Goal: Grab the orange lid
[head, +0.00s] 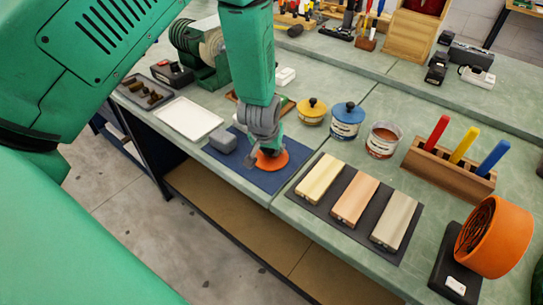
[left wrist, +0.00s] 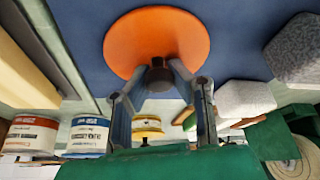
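The orange lid (head: 274,161) is a flat round disc on the blue mat (head: 239,178). In the left wrist view the lid (left wrist: 157,35) has a dark knob (left wrist: 160,77) at its near edge. My left gripper (head: 262,150) points down over the lid and hides part of it. In the left wrist view the fingers of my left gripper (left wrist: 160,72) stand on both sides of the knob, their tips bent inward and seemingly touching it. The lid appears to lie flat on the mat. My right gripper is in neither view.
A grey block (head: 222,141) lies left of the lid on the mat. A yellow-lidded pot (head: 312,112), a blue-lidded can (head: 346,121) and an open can (head: 382,140) stand behind. Three bars lie on a dark mat (head: 319,207) to the right. A white tray (head: 189,119) is left.

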